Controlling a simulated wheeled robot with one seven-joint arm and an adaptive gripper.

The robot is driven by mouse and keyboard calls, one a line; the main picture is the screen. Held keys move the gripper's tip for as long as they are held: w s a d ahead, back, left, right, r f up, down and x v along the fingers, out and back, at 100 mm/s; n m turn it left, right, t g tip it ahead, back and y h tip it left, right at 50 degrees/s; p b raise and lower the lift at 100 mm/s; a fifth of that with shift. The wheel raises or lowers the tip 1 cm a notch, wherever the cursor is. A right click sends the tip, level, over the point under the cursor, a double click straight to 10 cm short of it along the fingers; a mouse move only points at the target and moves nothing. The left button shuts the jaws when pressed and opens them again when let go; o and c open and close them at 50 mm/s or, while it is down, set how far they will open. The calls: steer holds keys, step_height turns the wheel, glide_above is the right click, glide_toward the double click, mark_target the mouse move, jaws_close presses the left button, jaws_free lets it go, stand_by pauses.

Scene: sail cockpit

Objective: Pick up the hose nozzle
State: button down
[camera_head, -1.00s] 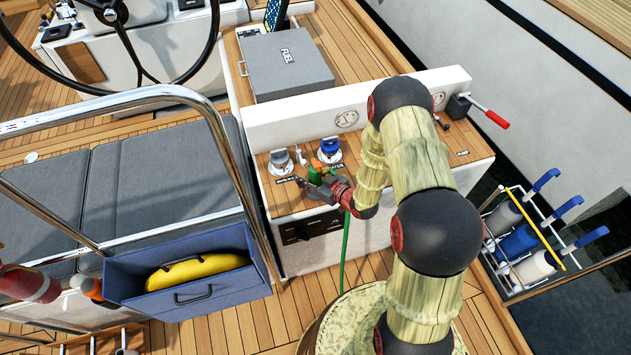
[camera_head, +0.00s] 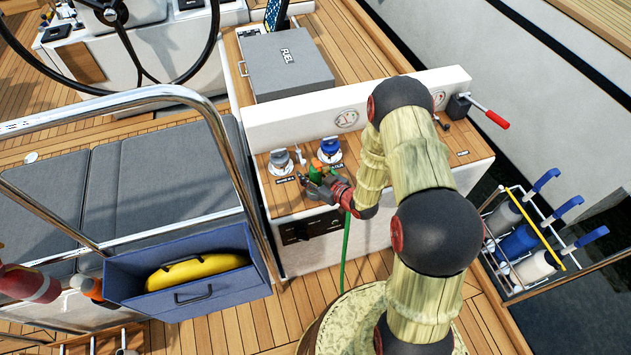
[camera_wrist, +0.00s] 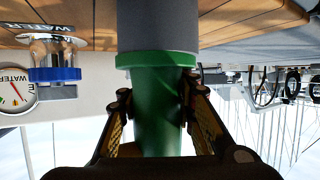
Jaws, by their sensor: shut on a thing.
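The hose nozzle (camera_wrist: 158,110) fills the middle of the wrist view. It has a green body and a wider green collar, with a grey cylinder against the collar. My gripper's two fingers (camera_wrist: 155,92) press on opposite sides of the green body. Most of the nozzle is hidden there. A green hose (camera_head: 345,245) hangs down the console front. I cannot tell whether the nozzle touches the console top.
A blue-capped water fitting (camera_head: 329,150) and a grey-capped fitting (camera_head: 281,160) stand close behind my gripper. A white panel with gauges (camera_head: 346,117) rises behind them. A steel rail (camera_head: 225,150) and a blue bin (camera_head: 185,285) with a yellow thing are at left.

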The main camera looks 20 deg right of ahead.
stand_by(0.4)
steer(key=shift+w+r, duration=0.1)
steer(key=shift+r, duration=0.75)
steer(key=s+r+p, duration=0.1)
steer(key=s+r, duration=0.3)
steer(key=r, duration=0.1)
steer(key=s+d+r+p, duration=0.1)
steer(key=r, duration=0.2)
steer(key=shift+s+p, duration=0.35)
steer(key=shift+s, duration=0.05)
steer(key=p, duration=0.3)
glide_toward(315, 171)
steer(key=shift+a+r, duration=1.7)
steer(key=shift+r, duration=0.1)
steer(key=shift+s, duration=0.25)
steer(key=shift+f, duration=0.1)
